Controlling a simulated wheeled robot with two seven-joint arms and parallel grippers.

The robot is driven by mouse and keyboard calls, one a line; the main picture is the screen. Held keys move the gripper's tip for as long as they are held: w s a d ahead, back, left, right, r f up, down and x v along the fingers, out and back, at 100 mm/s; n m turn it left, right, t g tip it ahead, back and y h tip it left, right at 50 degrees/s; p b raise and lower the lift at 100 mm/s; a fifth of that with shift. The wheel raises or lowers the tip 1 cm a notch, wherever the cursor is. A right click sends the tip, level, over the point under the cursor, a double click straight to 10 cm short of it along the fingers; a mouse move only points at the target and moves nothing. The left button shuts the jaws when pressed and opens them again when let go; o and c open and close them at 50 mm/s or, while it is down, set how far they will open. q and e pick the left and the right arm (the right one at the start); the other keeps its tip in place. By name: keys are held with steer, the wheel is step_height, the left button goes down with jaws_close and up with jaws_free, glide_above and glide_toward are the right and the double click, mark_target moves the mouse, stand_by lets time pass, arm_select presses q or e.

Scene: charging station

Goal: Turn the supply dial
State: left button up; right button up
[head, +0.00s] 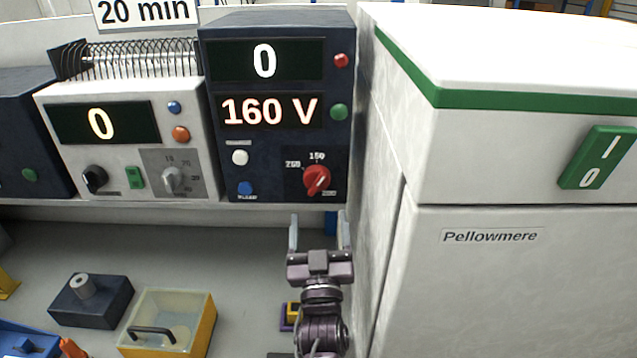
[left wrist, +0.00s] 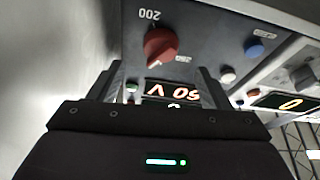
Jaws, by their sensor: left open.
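The supply dial is a red knob (head: 317,179) at the lower right of the dark blue supply box (head: 218,165), with marks around it including 150 and 200. The box's lower display (head: 270,111) reads 160 V and its upper one (head: 265,61) reads 0. My left gripper (head: 320,222) is open and empty, just below the dial in the head view. In the left wrist view, turned upside down, the red dial (left wrist: 161,46) appears beyond the open fingers (left wrist: 158,80), not between them. My right gripper is not in view.
A white cabinet (head: 480,280) with a green-and-white switch (head: 598,158) stands close on the right. A pale unit (head: 75,155) with knobs is left of the supply. A dark block (head: 110,305) and a yellow box (head: 207,325) lie on the grey surface below.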

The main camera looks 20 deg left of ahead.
mark_target(317, 190)
arm_select(q)
steer(key=shift+n, duration=0.3)
steer(key=p+x, duration=0.3)
steer(key=x, duration=0.3)
steer(key=shift+w+a+r, duration=0.1)
steer(key=shift+w+r, duration=0.05)
steer(key=shift+r, duration=0.05)
steer(key=shift+w+a+r, duration=0.1)
steer(key=shift+w+a, duration=0.1)
steer(key=shift+w, duration=0.4)
steer(key=c, duration=1)
steer(key=shift+o, duration=0.2)
steer(key=shift+p, duration=0.3)
steer(key=shift+m, duration=0.4)
